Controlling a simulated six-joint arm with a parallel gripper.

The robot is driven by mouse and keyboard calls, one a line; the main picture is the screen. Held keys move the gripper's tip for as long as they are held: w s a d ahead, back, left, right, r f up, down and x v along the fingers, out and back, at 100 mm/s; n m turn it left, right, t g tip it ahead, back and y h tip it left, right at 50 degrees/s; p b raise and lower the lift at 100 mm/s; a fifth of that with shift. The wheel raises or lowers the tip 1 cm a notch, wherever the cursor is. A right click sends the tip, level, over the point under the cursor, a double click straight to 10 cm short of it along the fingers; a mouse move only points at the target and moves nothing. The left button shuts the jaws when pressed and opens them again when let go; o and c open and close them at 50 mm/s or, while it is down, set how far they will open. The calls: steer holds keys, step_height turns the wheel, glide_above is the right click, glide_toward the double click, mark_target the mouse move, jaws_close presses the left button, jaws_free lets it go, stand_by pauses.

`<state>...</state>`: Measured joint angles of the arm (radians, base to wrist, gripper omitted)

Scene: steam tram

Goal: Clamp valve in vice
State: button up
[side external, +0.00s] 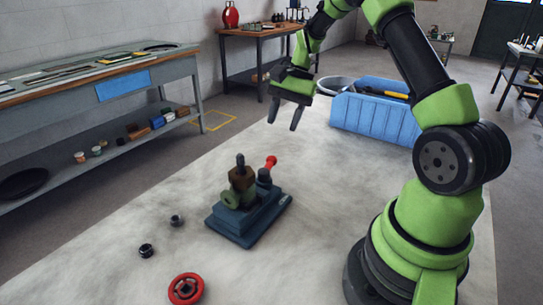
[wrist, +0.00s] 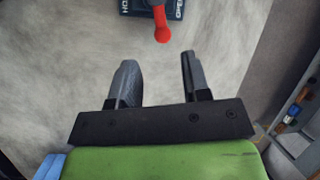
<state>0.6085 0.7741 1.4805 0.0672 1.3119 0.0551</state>
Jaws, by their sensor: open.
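The valve (side external: 241,179), a brown body with a dark stem and a greenish round flange, stands upright in the vice. The vice (side external: 240,226) has a dark blue base on the table; I cannot tell whether its jaws press on the valve. Its red-tipped lever (side external: 271,162) sticks up on the far right side. My gripper (side external: 284,114) is open and empty, above the table behind and to the right of the vice. In the wrist view, the red lever (wrist: 161,25) lies ahead of the open fingers, apart from them, with lettering on the base edge; the valve is out of frame.
A red handwheel (side external: 186,289) and two small dark nuts, one nearer (side external: 146,250) and one farther (side external: 177,220), lie on the table in front of the vice. A blue crate (side external: 375,119) with tools stands at the back right. The table between vice and crate is clear.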

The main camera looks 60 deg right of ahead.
mark_target(270, 163)
steer(key=x, duration=0.9)
steer(key=shift+a+f, duration=0.15)
steer(key=shift+f, duration=0.2)
steer(key=c, duration=0.7)
